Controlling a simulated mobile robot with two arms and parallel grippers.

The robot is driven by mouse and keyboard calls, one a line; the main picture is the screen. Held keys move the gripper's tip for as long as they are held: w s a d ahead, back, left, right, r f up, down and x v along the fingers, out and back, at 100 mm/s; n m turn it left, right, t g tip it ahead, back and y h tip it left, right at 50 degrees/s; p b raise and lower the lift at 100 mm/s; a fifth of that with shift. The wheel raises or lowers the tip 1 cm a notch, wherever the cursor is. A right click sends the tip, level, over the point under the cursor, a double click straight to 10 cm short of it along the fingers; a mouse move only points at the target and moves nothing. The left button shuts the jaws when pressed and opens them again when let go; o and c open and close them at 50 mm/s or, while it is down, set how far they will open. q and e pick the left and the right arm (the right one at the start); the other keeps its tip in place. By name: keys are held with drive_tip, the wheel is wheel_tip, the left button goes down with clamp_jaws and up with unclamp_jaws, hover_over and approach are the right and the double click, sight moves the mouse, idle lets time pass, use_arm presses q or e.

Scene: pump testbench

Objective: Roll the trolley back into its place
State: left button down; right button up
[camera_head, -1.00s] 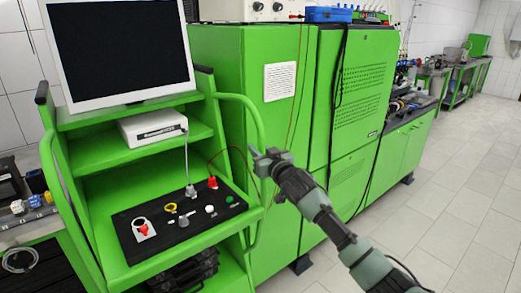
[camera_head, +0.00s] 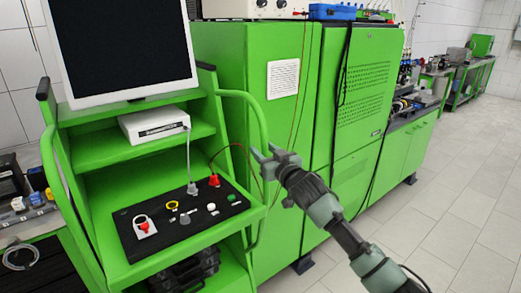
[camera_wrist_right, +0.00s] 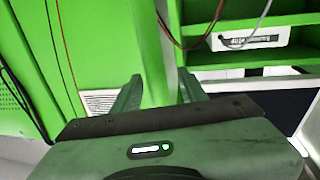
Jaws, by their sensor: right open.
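The green trolley (camera_head: 115,155) stands at the left of the head view, with a monitor (camera_head: 120,50) on top and a black panel of controls on its lower shelf. Its curved right handle (camera_head: 263,130) also shows as a green bar in the right wrist view (camera_wrist_right: 152,50). My right gripper (camera_head: 267,154) is open at this handle. In the right wrist view its fingers (camera_wrist_right: 159,94) stand on either side of the bar in the picture; I cannot tell whether they touch it. My left gripper is out of view.
A tall green cabinet (camera_head: 290,160) stands right beside the trolley. A green workbench (camera_head: 402,150) stands beyond it. At the far left is a bench with small parts. The tiled floor (camera_head: 450,210) at the right is clear.

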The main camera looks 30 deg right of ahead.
drive_tip(key=shift+s+a+b, duration=0.15)
drive_tip(key=shift+s+b, duration=0.1)
drive_tip(key=shift+s, duration=0.9)
drive_tip(key=shift+s+a+b, duration=0.1)
drive_tip(key=shift+s+b, duration=0.1)
drive_tip(key=shift+s, duration=0.9)
